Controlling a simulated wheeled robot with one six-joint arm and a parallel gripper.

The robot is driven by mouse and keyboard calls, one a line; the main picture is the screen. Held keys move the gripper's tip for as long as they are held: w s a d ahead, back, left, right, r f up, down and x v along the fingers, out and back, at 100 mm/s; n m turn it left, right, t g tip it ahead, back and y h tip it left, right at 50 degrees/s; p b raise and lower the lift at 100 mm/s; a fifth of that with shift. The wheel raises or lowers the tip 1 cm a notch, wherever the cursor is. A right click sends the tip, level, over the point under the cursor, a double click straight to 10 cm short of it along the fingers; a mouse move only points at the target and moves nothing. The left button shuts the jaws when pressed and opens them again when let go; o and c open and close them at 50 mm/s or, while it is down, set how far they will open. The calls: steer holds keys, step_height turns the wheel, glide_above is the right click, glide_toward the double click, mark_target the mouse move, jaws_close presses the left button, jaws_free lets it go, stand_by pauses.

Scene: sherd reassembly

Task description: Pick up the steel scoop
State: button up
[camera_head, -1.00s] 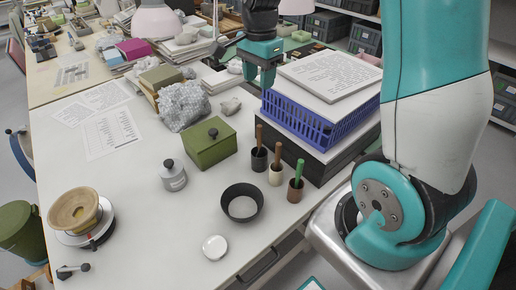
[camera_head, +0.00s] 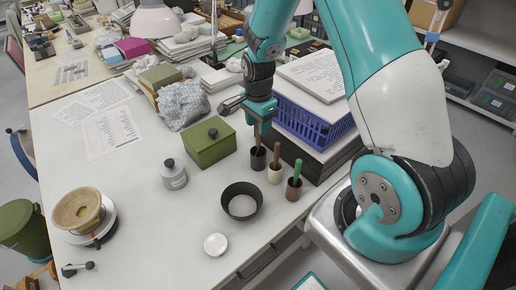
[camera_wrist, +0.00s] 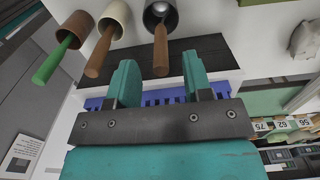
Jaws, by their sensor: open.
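Three cups with upright handled tools stand in a row on the white table. The dark cup (camera_head: 258,160) holds a tool with a brown wooden handle (camera_wrist: 161,50); a grey metallic part shows inside this cup in the wrist view (camera_wrist: 153,18). The cream cup (camera_head: 274,175) holds another brown handle, and the brown cup (camera_head: 294,190) a green one. The tool heads are mostly hidden, so I cannot tell surely which is the steel scoop. My gripper (camera_head: 261,122) is open and empty above the dark cup. In the wrist view its fingers (camera_wrist: 160,78) frame that cup's handle.
A green box (camera_head: 209,145) is at left, and a black bowl (camera_head: 241,203) in front.

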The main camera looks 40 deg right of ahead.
steer(key=shift+f, duration=1.3)
jaws_close()
steer(key=shift+r, duration=0.1)
step_height(320, 180, up, 20)
steer(key=b, duration=0.1)
